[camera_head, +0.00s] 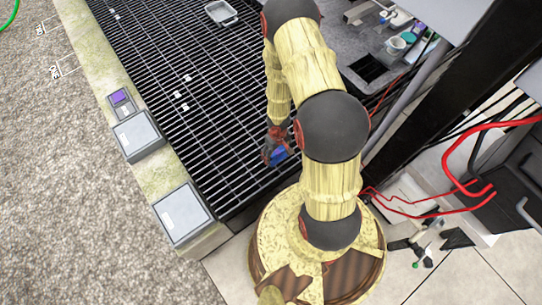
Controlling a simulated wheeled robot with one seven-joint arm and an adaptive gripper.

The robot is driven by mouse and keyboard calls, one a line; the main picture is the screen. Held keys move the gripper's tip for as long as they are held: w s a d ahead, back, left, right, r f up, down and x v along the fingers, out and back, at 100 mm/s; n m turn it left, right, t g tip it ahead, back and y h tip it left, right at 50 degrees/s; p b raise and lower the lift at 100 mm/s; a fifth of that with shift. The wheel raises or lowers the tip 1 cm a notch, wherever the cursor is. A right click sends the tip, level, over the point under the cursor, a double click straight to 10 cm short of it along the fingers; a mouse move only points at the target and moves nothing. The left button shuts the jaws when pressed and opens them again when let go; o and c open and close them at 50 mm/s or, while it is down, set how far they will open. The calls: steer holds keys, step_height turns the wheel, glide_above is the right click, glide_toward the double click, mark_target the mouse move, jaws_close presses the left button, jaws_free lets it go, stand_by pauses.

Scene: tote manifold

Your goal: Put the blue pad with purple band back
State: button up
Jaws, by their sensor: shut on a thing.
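My gripper (274,150) hangs over the black grating, near my base, with its fingers shut on a small blue pad (279,154). The pad is partly hidden by the fingers, and I cannot make out a purple band on it. On the stone ledge at the left is a small grey holder (127,109) with a purple square (118,97) at its far end. Whether the purple square is a pad or a marking is too small to tell.
Two grey boxes with pale labels, one nearer (183,213) and one farther (138,135), sit along the ledge (165,182). A clear tray (221,13) lies on the grating (215,110). Cups (396,45) and a dark post with red cables (470,160) stand to the right.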

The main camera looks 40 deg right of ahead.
steer(key=w+f, duration=0.1)
steer(key=f, duration=0.1)
steer(key=w+a+f, duration=0.1)
steer(key=w, duration=0.1)
steer(key=shift+f+b, duration=0.35)
steer(key=shift+f, duration=0.05)
step_height(320, 180, down, 3)
steer(key=shift+f+b, duration=0.1)
steer(key=shift+b, duration=0.95)
steer(key=o, duration=1)
